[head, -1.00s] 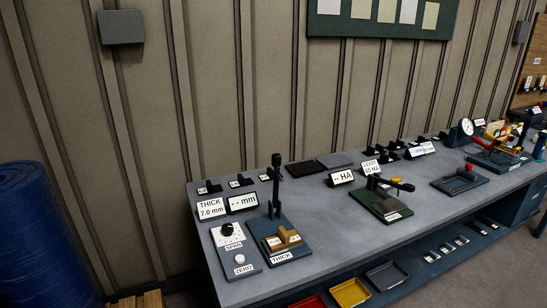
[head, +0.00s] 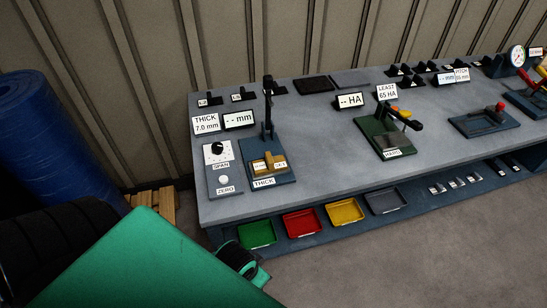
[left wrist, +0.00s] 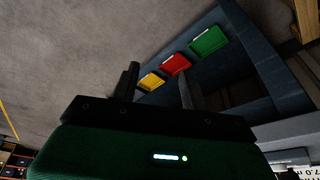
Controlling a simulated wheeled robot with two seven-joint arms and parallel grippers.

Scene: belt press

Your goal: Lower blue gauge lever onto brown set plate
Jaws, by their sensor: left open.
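The blue thickness gauge (head: 285,178), labelled THICK, stands at the left end of the grey bench. Its black lever (head: 267,108) points straight up from the back of the base. The brown set plate (head: 263,168) lies on the base in front of the lever, which is clear of it. My left arm, with a green housing, fills the lower left of the head view, below and in front of the bench. In the left wrist view my left gripper (left wrist: 158,86) has its two dark fingers apart with nothing between them. My right gripper is not in view.
A panel with SPAN and ZERO knobs (head: 223,166) adjoins the gauge's left side. Behind stand a THICK 7.0 mm sign (head: 205,124) and a blank mm display (head: 239,120). A green hardness tester (head: 384,138) is to the right. Coloured trays sit on the lower shelf, including a red one (head: 304,223).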

